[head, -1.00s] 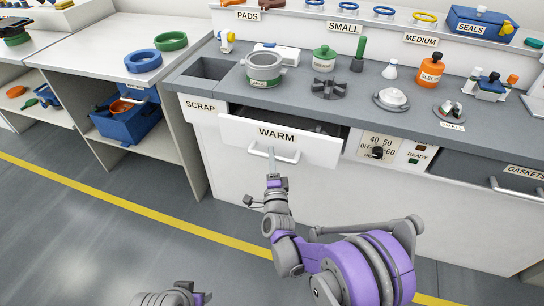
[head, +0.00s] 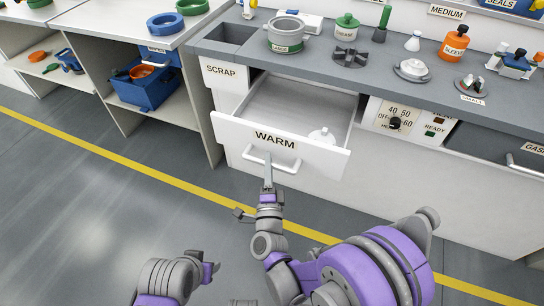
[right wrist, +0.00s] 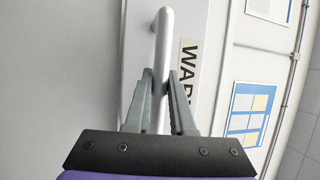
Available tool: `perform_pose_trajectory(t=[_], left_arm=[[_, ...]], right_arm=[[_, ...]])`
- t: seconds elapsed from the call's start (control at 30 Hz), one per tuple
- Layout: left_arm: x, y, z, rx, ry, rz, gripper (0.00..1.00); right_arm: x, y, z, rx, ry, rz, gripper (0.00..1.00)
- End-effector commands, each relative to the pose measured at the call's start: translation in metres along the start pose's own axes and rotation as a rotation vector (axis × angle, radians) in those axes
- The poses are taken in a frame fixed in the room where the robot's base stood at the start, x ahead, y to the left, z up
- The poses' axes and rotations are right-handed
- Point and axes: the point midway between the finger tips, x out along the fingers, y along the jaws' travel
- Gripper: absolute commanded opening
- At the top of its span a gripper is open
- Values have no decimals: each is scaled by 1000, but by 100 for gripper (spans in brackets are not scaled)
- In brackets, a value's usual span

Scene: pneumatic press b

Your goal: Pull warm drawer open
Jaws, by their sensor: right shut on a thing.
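The warm drawer (head: 232,129) is a white drawer with a WARM label, and it is pulled well out of the bench in the head view. Its inside shows, with a white knobbed piece (head: 321,138) at the right. My right gripper (head: 268,172) is shut on the drawer's silver bar handle (head: 288,165). In the right wrist view, the two grey fingers (right wrist: 160,95) close around the handle bar (right wrist: 162,60) from both sides.
The grey bench top (head: 310,69) holds a pot (head: 285,35), a green-lidded jar (head: 346,27) and an orange bottle (head: 454,43). A control panel (head: 395,122) sits right of the drawer. Open floor with a yellow line lies in front.

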Motion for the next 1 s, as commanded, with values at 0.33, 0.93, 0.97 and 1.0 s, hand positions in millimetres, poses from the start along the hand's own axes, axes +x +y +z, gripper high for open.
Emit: perform_pose_trajectory(t=[0.33,0.93,0.97,1.0], left_arm=[[0,0,0,0,0,0,50],[0,0,0,0,0,0,50],[-1,0,0,0,0,0,50],[-1,0,0,0,0,0,50]], right_arm=[[-1,0,0,0,1,0,0],[-12,0,1,0,-1,0,52],[-16,0,1,1,-1,0,52],[-23,0,1,2,-2,0,52]])
